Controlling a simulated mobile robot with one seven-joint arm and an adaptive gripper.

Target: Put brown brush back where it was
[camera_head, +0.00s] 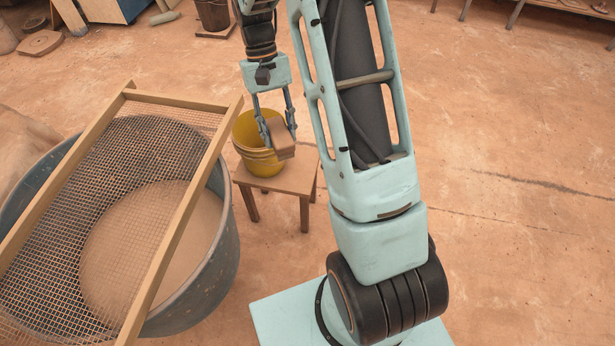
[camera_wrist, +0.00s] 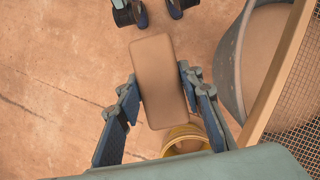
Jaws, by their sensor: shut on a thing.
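The brown brush (camera_head: 282,140) is a plain brown block. My gripper (camera_head: 278,128) is shut on it, with one finger on each side. In the wrist view the brush (camera_wrist: 160,82) sits between the two fingers of my gripper (camera_wrist: 161,90), slightly tilted. In the head view the brush overlaps the right part of the yellow bucket's rim; I cannot tell its exact height above it. The yellow bucket (camera_head: 261,165) stands on a small wooden stool (camera_head: 293,180). The bucket (camera_wrist: 184,134) is partly hidden behind the brush in the wrist view.
A large grey tub (camera_head: 216,262) stands left of the stool, with a wooden-framed mesh screen (camera_head: 172,238) across its top. The screen's edge is close to the bucket. A brown bucket (camera_head: 213,14) stands at the back. The floor to the right is open.

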